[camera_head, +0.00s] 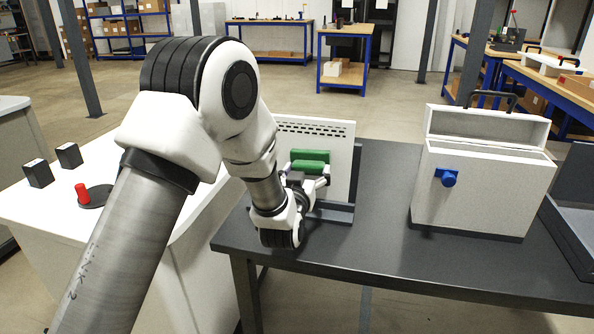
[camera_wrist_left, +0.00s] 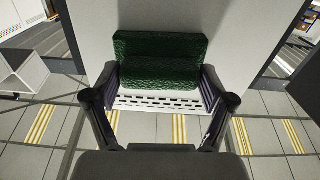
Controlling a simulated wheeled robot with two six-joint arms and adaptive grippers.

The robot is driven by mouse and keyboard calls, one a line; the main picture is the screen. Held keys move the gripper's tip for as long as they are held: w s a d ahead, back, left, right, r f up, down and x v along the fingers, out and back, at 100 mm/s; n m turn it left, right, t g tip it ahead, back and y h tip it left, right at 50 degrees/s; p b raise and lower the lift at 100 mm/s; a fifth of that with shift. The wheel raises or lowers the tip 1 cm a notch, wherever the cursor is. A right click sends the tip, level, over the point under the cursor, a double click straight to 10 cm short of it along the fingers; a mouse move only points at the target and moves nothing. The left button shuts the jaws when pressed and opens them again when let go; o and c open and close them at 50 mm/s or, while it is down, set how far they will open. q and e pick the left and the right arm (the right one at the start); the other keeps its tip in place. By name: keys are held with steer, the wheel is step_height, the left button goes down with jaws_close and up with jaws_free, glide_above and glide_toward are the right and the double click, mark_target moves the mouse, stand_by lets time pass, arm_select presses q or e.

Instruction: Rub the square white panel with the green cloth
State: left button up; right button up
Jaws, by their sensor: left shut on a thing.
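The square white panel (camera_head: 341,140) stands upright in a dark holder (camera_head: 334,212) on the dark table, with rows of slots along its top edge. My left gripper (camera_head: 308,176) is in front of the panel and shut on the green cloth (camera_head: 310,158), a folded, block-like pad. In the left wrist view the cloth (camera_wrist_left: 160,60) sits between the two fingers (camera_wrist_left: 160,85) with the white panel (camera_wrist_left: 228,50) behind it. I cannot tell whether the cloth touches the panel. My arm hides the panel's left part. My right gripper is not in view.
A white case (camera_head: 480,190) with an open lid and a blue knob (camera_head: 447,177) stands right of the panel. A dark tray (camera_head: 570,235) is at the far right. A white counter (camera_head: 40,207) with a red item (camera_head: 82,193) is at left. The front of the dark table is clear.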

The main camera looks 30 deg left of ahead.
arm_select(q)
steer(key=shift+w+d, duration=0.2)
steer(key=shift+d, duration=0.65)
steer(key=shift+w+d, duration=0.15)
steer(key=shift+d, duration=0.7)
steer(key=shift+w+d, duration=0.2)
steer(key=shift+d, duration=0.65)
steer(key=shift+s+a+r, duration=0.1)
steer(key=shift+s+a, duration=0.1)
steer(key=shift+a, duration=0.85)
steer(key=shift+s+a+f, duration=0.1)
steer(key=shift+s+a, duration=0.15)
steer(key=shift+a, duration=0.8)
steer(key=shift+s+a+r, duration=0.1)
steer(key=shift+s+a, duration=0.1)
steer(key=shift+a, duration=0.85)
steer(key=shift+s+a, duration=0.2)
steer(key=shift+a, duration=0.55)
steer(key=shift+s+a, duration=0.25)
steer(key=shift+a, duration=0.55)
steer(key=shift+s+a, duration=0.2)
steer(key=shift+a, duration=0.55)
steer(key=a, duration=0.1)
steer(key=a+p, duration=0.1)
steer(key=a, duration=0.1)
steer(key=shift+s+a, duration=0.2)
steer(key=shift+s, duration=0.15)
steer(key=shift+v, duration=2.95)
steer(key=shift+v, duration=1.5)
